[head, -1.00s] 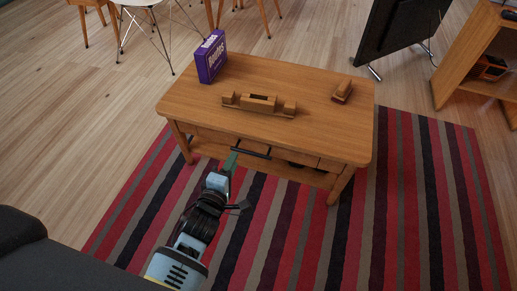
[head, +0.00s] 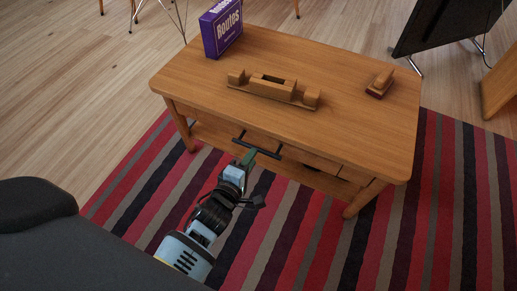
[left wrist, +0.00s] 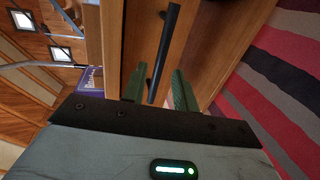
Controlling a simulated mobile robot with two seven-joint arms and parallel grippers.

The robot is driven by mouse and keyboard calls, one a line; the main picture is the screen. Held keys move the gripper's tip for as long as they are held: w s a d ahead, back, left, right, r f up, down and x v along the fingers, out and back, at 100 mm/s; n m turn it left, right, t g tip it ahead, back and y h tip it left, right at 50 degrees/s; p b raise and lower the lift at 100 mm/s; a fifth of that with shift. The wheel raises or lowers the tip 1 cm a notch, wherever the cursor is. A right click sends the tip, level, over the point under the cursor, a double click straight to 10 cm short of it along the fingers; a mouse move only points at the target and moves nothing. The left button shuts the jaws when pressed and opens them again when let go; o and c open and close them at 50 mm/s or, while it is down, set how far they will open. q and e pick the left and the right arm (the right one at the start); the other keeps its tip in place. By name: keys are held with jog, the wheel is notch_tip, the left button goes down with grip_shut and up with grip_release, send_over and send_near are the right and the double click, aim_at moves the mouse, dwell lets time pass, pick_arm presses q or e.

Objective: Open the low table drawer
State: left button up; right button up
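The low wooden table (head: 345,125) stands on a striped rug. Its drawer (head: 266,140) has a dark bar handle (head: 268,153) and looks shut, with its front about flush with the table. My left gripper (head: 249,158) is at the handle, in front of the drawer. In the left wrist view its two green fingers (left wrist: 158,90) are apart, and the handle (left wrist: 167,45) runs into the gap between them. I see no clear contact with the bar. My right gripper is not in view.
On the tabletop are a purple box (head: 222,28), a wooden holder (head: 272,90) and a small wooden block (head: 380,83). A dark sofa-like shape (head: 50,240) fills the lower left. The striped rug (head: 320,240) before the table is clear.

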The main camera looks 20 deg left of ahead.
aim_at(258, 148)
pick_arm(q)
jog(key=b+x, duration=0.2)
jog(key=x, duration=0.3)
jog(key=shift+w+f, duration=0.1)
jog(key=shift+w, duration=0.15)
grip_shut()
